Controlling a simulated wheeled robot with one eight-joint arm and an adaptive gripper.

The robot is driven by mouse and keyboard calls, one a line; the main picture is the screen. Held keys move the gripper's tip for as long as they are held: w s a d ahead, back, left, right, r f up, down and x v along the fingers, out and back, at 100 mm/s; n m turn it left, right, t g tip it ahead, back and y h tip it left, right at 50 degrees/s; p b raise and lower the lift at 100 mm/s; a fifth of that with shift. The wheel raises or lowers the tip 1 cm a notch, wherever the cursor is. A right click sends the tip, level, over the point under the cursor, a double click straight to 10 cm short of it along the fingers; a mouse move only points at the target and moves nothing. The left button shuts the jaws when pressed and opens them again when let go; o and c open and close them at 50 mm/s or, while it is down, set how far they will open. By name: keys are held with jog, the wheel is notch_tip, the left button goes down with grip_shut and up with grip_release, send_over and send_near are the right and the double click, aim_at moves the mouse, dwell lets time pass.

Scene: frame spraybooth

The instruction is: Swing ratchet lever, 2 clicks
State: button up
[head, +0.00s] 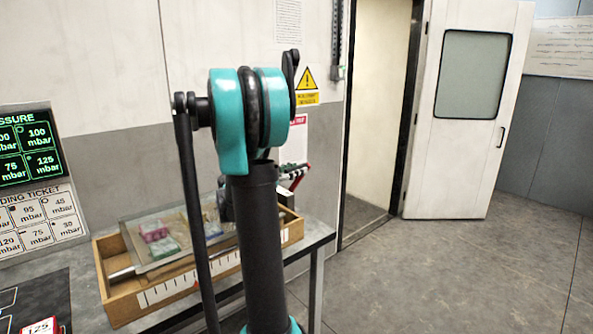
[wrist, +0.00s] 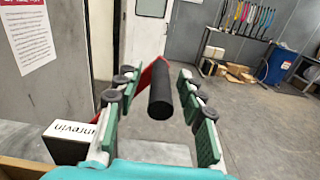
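In the wrist view a black cylindrical grip (wrist: 161,92) points toward the camera, with a red bar (wrist: 146,76) beside and behind it. They look like the ratchet lever, though its mount is hidden. My gripper (wrist: 156,88) is open, its green-padded fingers on either side of the black grip with gaps visible. I cannot tell how deep the grip sits between the pads. In the head view my arm hides most of the gripper; a small red part (head: 301,167) shows to the right of the arm, above the bench end.
A wooden tray (head: 125,313) with a sloping clear cover and small coloured blocks sits on the grey bench (head: 317,236). A pressure display (head: 28,145) is at left. The white door (head: 455,160) stands open at right, with clear floor before it. A black-and-white box (wrist: 72,143) is near the left finger.

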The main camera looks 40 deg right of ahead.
jog(key=shift+d, duration=0.45)
grip_shut()
